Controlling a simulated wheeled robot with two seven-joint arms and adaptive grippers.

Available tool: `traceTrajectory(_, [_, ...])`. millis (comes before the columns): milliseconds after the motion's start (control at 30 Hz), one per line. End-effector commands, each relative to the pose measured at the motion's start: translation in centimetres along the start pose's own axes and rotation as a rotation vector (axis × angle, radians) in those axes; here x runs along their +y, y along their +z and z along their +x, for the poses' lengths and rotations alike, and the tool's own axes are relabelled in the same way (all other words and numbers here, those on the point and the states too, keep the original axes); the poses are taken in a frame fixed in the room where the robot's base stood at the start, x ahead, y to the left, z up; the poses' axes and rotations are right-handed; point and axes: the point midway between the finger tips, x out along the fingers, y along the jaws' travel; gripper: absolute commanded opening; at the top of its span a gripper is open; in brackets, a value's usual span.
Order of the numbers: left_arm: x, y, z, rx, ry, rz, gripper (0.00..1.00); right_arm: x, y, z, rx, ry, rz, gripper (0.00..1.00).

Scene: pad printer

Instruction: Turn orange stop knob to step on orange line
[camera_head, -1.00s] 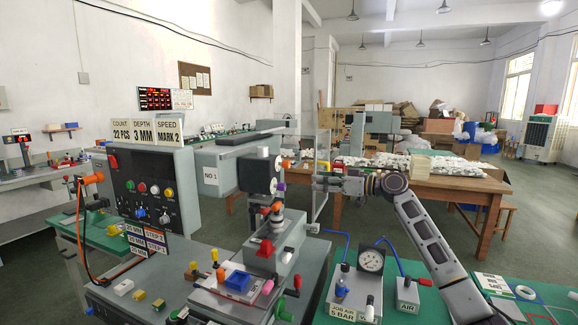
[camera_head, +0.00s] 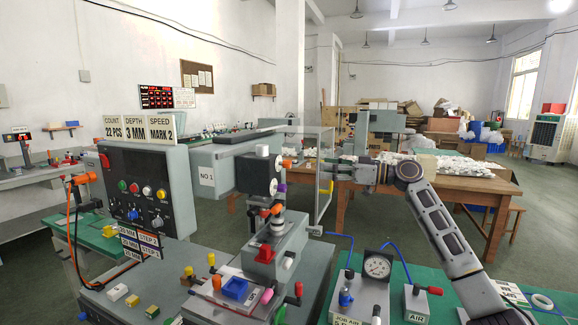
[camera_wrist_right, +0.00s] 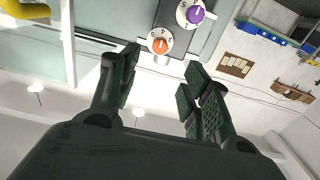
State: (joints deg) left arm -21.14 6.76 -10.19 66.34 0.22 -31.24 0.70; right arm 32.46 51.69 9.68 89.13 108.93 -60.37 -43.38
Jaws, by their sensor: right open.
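The orange knob (camera_head: 287,163) sticks out from the right side of the grey printer head. The orange line and exact knob setting are too small to read. My left gripper is out of view.
A clear upright panel (camera_head: 327,150) stands close to my right gripper. The printer base carries a blue tray (camera_head: 235,288) and several coloured knobs. A pressure gauge (camera_head: 377,265) stands at the lower right. A wooden table (camera_head: 440,185) is behind.

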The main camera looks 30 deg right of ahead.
Motion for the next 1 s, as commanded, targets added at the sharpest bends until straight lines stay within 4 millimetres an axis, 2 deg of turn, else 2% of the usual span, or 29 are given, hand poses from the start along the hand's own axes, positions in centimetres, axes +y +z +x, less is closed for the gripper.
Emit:
traceTrajectory(367, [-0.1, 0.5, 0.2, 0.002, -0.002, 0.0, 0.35, 0.0, 0.0, 1.5, 0.0, 0.0, 0.001, 0.47])
traceTrajectory(1000, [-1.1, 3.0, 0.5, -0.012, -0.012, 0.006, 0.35, 0.0, -0.1, 8.2, 0.0, 0.001, 0.001, 0.47])
